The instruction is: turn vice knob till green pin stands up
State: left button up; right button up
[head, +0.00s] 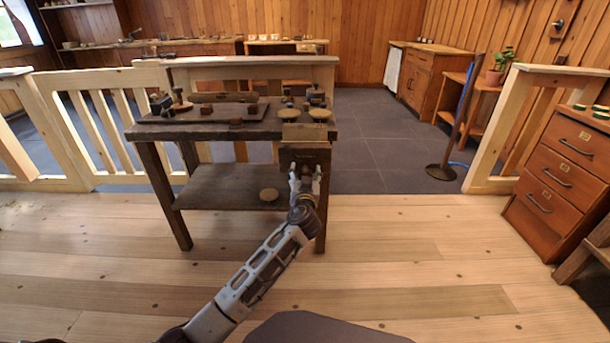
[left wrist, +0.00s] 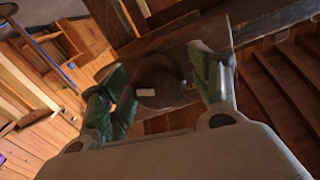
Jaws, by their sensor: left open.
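The vice (head: 304,152) is a dark block with a pale wooden top at the right front corner of the workbench (head: 222,131). In the left wrist view its knob (left wrist: 158,76) is a dark round disc with a small pale mark on its face. My left gripper (head: 305,180) is just in front of the vice and hides the knob in the head view. In the left wrist view my left gripper (left wrist: 160,92) is open, with green-padded fingers on either side of the knob; I cannot tell whether they touch it. I cannot make out a green pin. My right gripper is not in view.
Round wooden spools (head: 320,115) and small dark blocks stand on the bench. A pale railing (head: 110,125) runs behind the bench. A drawer cabinet (head: 560,175) stands at right. The plank floor between is clear.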

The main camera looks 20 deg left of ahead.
pick_arm(q)
jog(key=c, duration=1)
jog(key=shift+c, duration=0.2)
jog(key=shift+m+p, duration=0.3)
jog(key=shift+m, duration=0.2)
